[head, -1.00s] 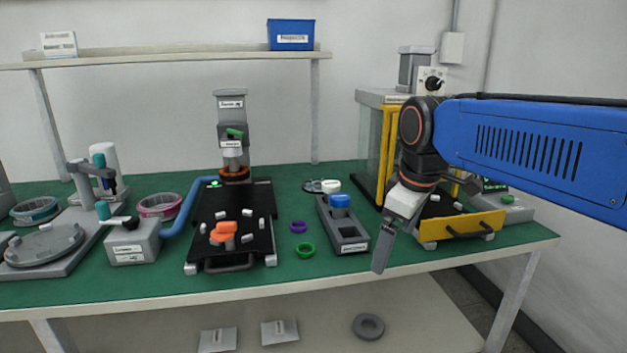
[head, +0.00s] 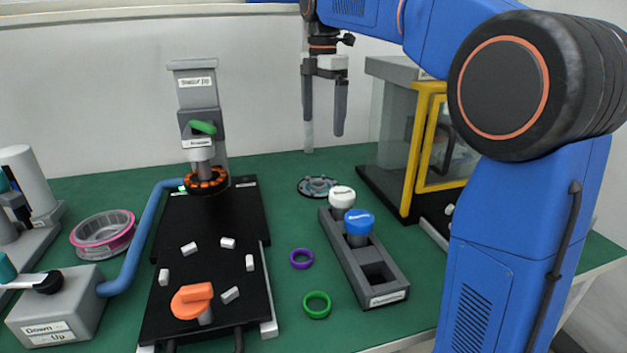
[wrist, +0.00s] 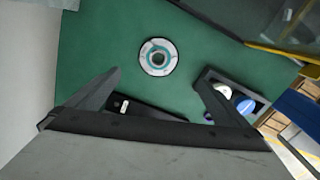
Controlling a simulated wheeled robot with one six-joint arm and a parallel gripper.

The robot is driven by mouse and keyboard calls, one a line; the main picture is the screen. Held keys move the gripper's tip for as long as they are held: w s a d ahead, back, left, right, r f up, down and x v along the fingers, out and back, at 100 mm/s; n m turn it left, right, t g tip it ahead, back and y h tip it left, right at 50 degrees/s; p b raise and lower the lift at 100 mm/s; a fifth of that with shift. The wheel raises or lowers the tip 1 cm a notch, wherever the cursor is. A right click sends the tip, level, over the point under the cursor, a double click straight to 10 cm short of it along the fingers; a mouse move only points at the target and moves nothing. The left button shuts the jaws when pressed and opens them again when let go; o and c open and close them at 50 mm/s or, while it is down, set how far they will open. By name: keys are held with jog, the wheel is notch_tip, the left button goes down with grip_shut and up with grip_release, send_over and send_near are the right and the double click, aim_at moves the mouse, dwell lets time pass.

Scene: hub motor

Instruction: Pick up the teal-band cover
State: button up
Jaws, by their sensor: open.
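The teal-band cover (head: 318,187) is a flat round disc with a teal ring. It lies on the green table top behind the grey block with the white and blue caps. In the wrist view the cover (wrist: 158,57) is fully seen, pale with a teal ring around a dark centre hole. My gripper (head: 324,142) points down above the back of the table, its fingers apart and empty. In the wrist view my gripper (wrist: 158,77) has its fingertips on either side below the cover, not touching it.
The grey block (head: 388,291) with white (head: 342,197) and blue (head: 359,221) caps stands near the cover. A yellow-framed clear enclosure (head: 408,165) is to the right. A black press base (head: 205,250) is to the left. Purple (head: 302,258) and green (head: 317,305) rings lie in front.

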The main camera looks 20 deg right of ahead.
jog(key=f, duration=1.2)
jog(key=shift+w+a, duration=0.1)
jog(key=shift+w, duration=0.25)
jog(key=shift+s+a+f, duration=0.1)
jog(key=shift+a+f, duration=0.05)
jog(key=shift+f, duration=1.2)
jog(key=shift+s+a+f, duration=0.1)
jog(key=shift+f, duration=1.25)
jog(key=shift+c, duration=0.3)
jog(key=c, duration=0.8)
